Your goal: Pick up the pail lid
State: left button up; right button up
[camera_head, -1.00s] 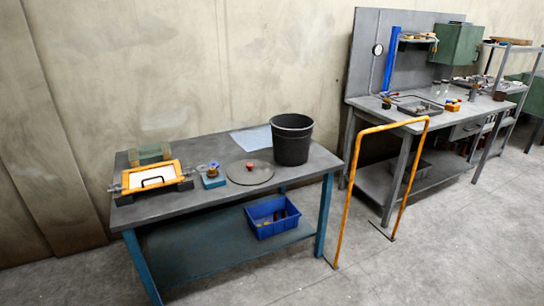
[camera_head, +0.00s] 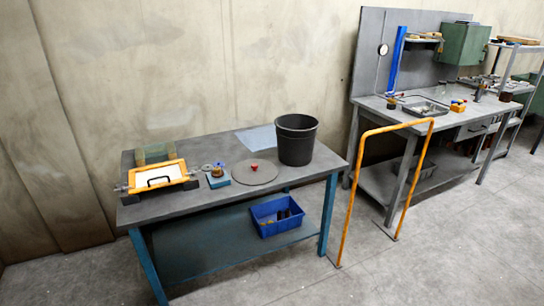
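The pail lid (camera_head: 262,177) is a flat grey disc with a small red knob on top. It lies on the dark grey top of the near workbench (camera_head: 215,200), in front of the black pail (camera_head: 296,140). The pail stands upright at the bench's right rear, and the lid lies apart from it. Neither of my grippers shows in the head view.
A small blue block with a knob (camera_head: 217,176) and an orange-framed fixture (camera_head: 157,177) sit left of the lid. A blue bin (camera_head: 276,216) is on the lower shelf. An orange rail (camera_head: 350,200) stands right of the bench. Open floor lies in front.

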aim_at(250, 172)
jog(key=i+l+u, duration=0.35)
jog(key=i+l, duration=0.75)
jog(key=l, duration=0.15)
